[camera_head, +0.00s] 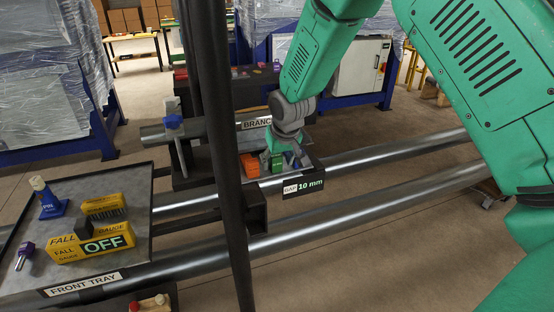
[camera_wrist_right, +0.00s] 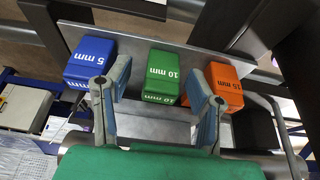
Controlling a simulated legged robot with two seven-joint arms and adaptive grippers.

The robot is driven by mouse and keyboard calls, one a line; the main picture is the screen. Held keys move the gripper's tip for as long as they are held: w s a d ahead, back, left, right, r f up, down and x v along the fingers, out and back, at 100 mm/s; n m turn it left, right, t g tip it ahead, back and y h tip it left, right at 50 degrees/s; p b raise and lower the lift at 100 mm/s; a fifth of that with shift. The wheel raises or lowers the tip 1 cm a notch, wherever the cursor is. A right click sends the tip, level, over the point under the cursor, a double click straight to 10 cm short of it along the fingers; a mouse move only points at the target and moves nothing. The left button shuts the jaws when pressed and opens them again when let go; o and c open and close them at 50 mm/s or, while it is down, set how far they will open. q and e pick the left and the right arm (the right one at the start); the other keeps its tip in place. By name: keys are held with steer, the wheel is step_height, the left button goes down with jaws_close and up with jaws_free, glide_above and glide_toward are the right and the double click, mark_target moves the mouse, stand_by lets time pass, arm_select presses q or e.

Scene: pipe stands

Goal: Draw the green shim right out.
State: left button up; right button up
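The green shim (camera_wrist_right: 162,76), marked 10 mm, sits in a row between a blue block (camera_wrist_right: 90,62) marked 5 mm and an orange block (camera_wrist_right: 224,86). In the head view the green shim (camera_head: 277,164) shows partly, beside the orange block (camera_head: 250,165). My right gripper (camera_wrist_right: 158,80) is open, its two pale fingers apart on either side of the green shim's near end. In the head view the right gripper (camera_head: 289,153) hides the blue block. My left gripper is not in view.
A sign (camera_head: 304,186) reading GAP 10 mm is in front of the shims. Steel pipes (camera_head: 330,232) run across. A dark upright post (camera_head: 222,130) stands left of the shims.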

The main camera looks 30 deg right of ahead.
steer(key=shift+w, duration=0.1)
steer(key=shift+r, duration=0.25)
steer(key=d+v, duration=0.1)
steer(key=v, duration=1)
steer(key=shift+a, duration=0.5)
steer(key=shift+r, duration=0.1)
